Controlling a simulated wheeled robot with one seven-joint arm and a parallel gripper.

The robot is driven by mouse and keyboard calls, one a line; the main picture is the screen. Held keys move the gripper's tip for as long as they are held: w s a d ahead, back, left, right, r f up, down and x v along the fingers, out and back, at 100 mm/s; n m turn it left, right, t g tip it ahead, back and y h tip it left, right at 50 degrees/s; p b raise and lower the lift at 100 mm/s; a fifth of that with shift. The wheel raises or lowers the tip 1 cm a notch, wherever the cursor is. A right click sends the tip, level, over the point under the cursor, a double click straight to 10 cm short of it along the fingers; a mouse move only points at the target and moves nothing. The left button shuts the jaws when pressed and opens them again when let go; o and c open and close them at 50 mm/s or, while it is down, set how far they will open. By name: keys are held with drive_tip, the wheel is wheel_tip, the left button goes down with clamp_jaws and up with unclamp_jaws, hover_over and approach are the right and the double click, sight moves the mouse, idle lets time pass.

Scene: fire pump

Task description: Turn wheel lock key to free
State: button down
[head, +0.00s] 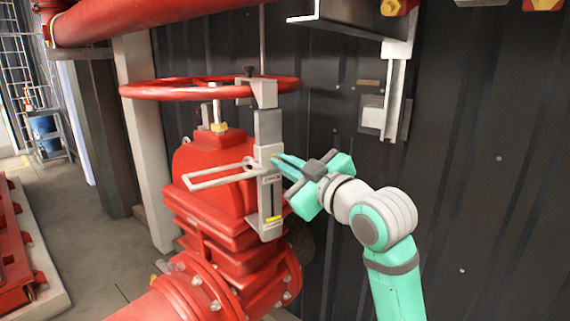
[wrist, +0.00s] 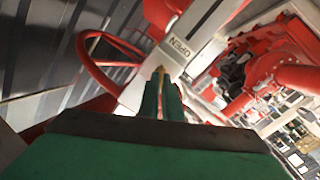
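The grey wheel lock (head: 268,190) is a tall upright housing beside the red valve, with labels on its front face. In the wrist view the lock (wrist: 205,30) carries the word "OPEN". A small brass-coloured key (wrist: 160,70) shows at the lock face, between my fingertips. My gripper (head: 277,160) reaches the lock from the right, and its green fingers are close together on the key. The fingers (wrist: 162,92) hide most of the key, so its turn angle cannot be told. The red handwheel (head: 200,88) lies level above, with the lock's upper bracket at its rim.
A pale loop-shaped handle (head: 215,176) sticks out left from the lock. The red valve body (head: 215,160) and flanged pipe (head: 195,285) stand behind and below. A dark corrugated wall (head: 480,150) is close behind my arm. A grey wall bracket (head: 393,100) hangs above it.

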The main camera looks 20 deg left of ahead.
drive_tip(key=shift+a+m, duration=0.2)
drive_tip(key=shift+m, duration=2.7)
drive_tip(key=c, duration=2)
unclamp_jaws()
drive_tip(key=shift+s, duration=0.1)
drive_tip(key=shift+d, duration=0.1)
